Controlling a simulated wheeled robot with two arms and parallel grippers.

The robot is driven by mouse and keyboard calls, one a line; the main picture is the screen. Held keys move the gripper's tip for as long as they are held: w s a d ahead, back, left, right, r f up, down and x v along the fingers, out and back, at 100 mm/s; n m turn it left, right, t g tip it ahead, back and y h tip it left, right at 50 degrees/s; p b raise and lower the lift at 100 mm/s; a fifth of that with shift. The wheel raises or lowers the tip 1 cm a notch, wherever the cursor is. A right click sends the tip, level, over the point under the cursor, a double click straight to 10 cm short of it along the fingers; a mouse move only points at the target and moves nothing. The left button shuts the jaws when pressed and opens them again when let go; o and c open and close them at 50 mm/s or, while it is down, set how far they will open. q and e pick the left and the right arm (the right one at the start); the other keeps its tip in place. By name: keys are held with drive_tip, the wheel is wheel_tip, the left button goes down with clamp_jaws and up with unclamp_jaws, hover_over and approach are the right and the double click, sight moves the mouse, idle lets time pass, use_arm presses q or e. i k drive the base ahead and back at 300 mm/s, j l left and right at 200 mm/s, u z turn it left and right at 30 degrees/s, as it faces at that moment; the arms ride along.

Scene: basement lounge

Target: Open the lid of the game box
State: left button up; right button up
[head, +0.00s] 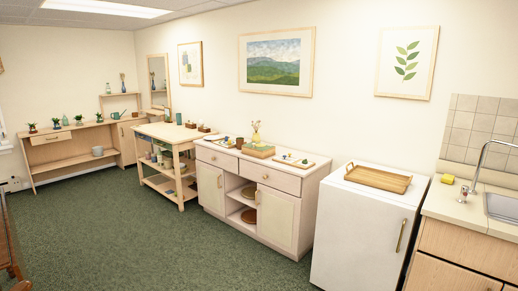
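A flat tan box with a greenish top (258,151) lies on the white sideboard (230,153) against the back wall. It looks like the game box, and its lid appears shut, but it is too small to be sure. A small vase with yellow flowers (255,137) stands right behind it. Neither of my grippers is in view.
On the sideboard, trays with small items (293,160) lie beside the box. A white fridge (357,230) with a wooden tray (378,178) stands to the right, then a sink counter (455,208). A wooden shelf cart (168,165) stands left. Green carpet (150,245) in front is clear.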

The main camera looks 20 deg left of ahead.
sight(261, 147)
drive_tip(key=i+j+u, duration=0.3)
drive_tip(key=i, duration=0.2)
drive_tip(key=i+j+u, duration=0.1)
drive_tip(key=i+u, duration=0.25)
drive_tip(key=i, duration=0.2)
drive_tip(key=i+j, duration=0.15)
drive_tip(key=i, duration=0.75)
drive_tip(key=i+j, duration=0.15)
drive_tip(key=i, duration=0.75)
drive_tip(key=i+j+u, duration=0.1)
drive_tip(key=i, duration=0.75)
drive_tip(key=i+j+z, duration=0.2)
drive_tip(key=i, duration=0.2)
drive_tip(key=i+j+z, duration=0.1)
drive_tip(key=i+z, duration=0.15)
drive_tip(key=i, duration=0.2)
drive_tip(key=i+j+z, duration=0.2)
drive_tip(key=i+j, duration=0.05)
drive_tip(key=i, duration=0.1)
